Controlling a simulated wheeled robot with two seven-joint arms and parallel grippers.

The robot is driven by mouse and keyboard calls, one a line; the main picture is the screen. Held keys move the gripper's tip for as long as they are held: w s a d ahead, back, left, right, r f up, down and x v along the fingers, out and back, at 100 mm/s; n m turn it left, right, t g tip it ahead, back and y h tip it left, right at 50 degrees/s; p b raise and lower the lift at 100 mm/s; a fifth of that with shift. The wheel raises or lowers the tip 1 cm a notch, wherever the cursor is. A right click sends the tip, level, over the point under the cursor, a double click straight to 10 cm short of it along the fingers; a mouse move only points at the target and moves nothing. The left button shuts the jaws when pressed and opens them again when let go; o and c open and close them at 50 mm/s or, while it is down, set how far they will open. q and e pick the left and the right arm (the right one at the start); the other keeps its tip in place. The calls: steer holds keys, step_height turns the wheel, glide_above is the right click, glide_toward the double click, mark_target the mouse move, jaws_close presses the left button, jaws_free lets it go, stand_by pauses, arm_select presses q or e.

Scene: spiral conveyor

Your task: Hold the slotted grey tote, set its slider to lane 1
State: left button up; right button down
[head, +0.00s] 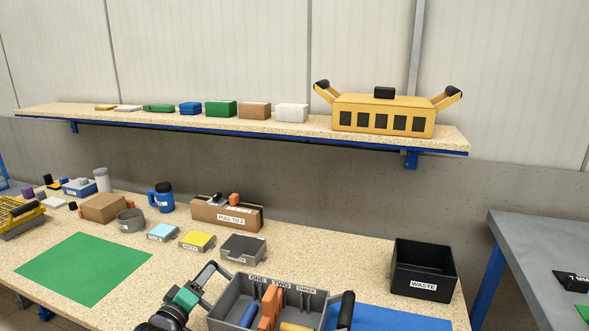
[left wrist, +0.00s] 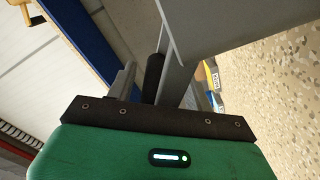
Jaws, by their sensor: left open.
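The slotted grey tote (head: 238,292) stands at the front of the bench, cut off by the lower edge of the head view. Its back wall carries the labels ONE, TWO and THREE from left to right. An orange upright piece (head: 269,304) stands inside near ONE and TWO; I cannot tell whether it is the slider. A black handle (head: 345,311) shows at the tote's right end. My left gripper (head: 213,283), with a green body, is open at the tote's left end. In the left wrist view a black grip (left wrist: 154,76) and grey wall lie just ahead; contact is unclear.
Blue and yellow cylinders lie in the tote. A blue mat (head: 385,319) is at its right, and a black WASTE bin (head: 422,284) stands behind that. A lidded dark box (head: 243,248) sits behind the tote. The green mat (head: 85,267) is bare.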

arm_select(q)
steer(key=v, duration=1.1)
steer(key=shift+s, duration=0.3)
steer(key=shift+a, duration=0.15)
arm_select(e)
steer(key=shift+s, duration=0.1)
